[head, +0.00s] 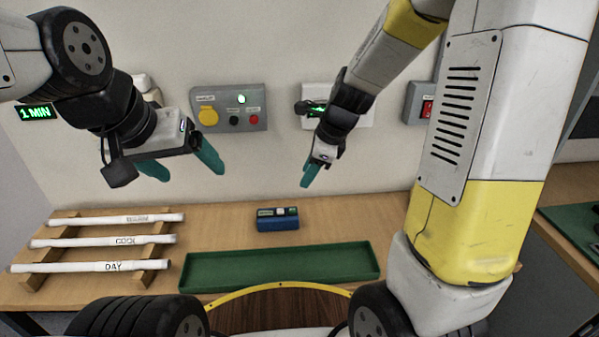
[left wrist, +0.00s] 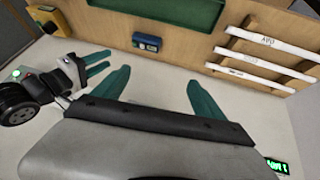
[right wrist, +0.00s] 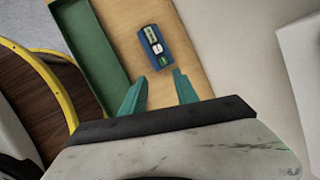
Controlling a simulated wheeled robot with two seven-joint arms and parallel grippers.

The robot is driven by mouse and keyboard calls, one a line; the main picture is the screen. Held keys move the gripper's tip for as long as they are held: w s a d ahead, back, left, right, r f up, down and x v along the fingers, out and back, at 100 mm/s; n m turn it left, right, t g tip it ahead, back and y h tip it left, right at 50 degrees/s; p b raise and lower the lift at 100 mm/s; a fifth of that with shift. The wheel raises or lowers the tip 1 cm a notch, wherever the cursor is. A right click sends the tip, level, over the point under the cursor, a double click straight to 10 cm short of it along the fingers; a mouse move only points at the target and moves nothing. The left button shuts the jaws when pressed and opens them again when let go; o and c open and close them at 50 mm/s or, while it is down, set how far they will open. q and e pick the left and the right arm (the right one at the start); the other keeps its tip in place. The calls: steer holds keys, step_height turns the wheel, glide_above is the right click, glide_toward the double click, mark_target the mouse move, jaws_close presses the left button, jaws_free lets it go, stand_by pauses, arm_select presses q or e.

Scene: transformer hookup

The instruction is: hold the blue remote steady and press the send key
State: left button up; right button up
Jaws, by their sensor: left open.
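The blue remote (head: 278,224) lies on the wooden table behind the green tray, with nothing touching it. Its top has a small display, a white key and greenish marks, too small to read; it also shows in the left wrist view (left wrist: 147,43) and the right wrist view (right wrist: 151,42). My left gripper (head: 182,167) is open and empty, in the air to the left of the remote and above table height. My right gripper (head: 309,175) is in the air above and slightly right of the remote. Its teal fingers (right wrist: 158,91) are apart and empty in the right wrist view.
A long green tray (head: 190,275) lies in front of the remote. A wooden rack (head: 64,214) with white labelled rods stands at the left. Table is clear either side of the remote.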

arm_select(q)
steer(key=n+g+y, duration=0.2)
steer(key=n+g, duration=0.4)
steer(key=n, duration=1.2)
glide_above(261, 214)
steer(key=f, duration=2.5)
steer(key=shift+s+f, duration=0.1)
steer(key=shift+s, duration=0.1)
steer(key=shift+w+f+n, duration=0.1)
steer(key=shift+f+n, duration=0.2)
steer(key=shift+f, duration=3.9)
arm_select(e)
step_height(261, 214, down, 6)
steer(key=w+m, duration=0.2)
steer(key=m, duration=0.3)
steer(key=shift+w+a+g, duration=0.3)
